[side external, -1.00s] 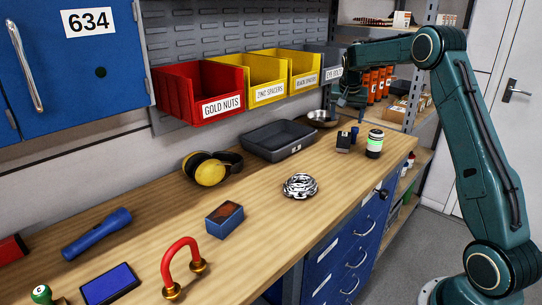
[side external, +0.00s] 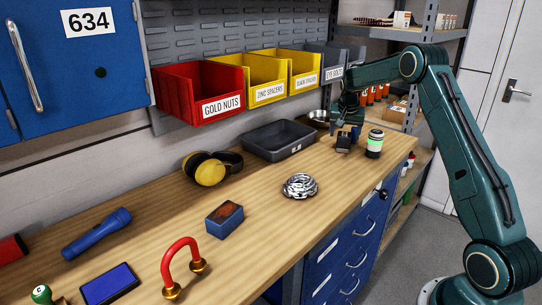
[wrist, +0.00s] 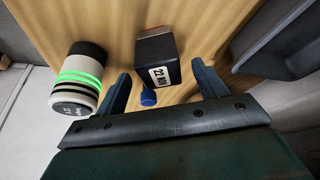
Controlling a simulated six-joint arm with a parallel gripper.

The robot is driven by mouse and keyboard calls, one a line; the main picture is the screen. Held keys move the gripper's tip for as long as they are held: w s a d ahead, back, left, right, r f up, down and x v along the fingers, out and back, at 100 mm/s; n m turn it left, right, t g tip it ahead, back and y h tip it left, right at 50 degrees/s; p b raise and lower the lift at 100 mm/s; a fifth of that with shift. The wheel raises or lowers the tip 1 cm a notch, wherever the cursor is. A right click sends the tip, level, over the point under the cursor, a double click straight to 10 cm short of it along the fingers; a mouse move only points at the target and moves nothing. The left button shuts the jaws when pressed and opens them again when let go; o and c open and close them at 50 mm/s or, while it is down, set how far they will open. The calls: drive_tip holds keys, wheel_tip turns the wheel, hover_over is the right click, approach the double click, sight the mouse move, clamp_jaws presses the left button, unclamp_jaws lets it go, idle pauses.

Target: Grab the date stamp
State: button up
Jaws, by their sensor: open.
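The date stamp (side external: 343,141) is a dark block on the right part of the wooden bench. My gripper (side external: 346,122) is low over the stamp in the side view and partly covers the blue piece. In the wrist view my open gripper (wrist: 162,70) has one finger on each side of the stamp's line, with nothing held.
A green-banded cylinder (side external: 375,144) stands close to the right of the stamp. A grey tray (side external: 262,150) and a metal bowl (side external: 312,117) are behind. Labelled bins (side external: 265,85) hang above.

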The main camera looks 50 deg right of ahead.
sight(345, 134)
drive_tip(key=shift+x, duration=1.2)
drive_tip(key=c, duration=1.1)
drive_tip(key=shift+r, duration=0.1)
drive_tip(key=shift+r, duration=4.95)
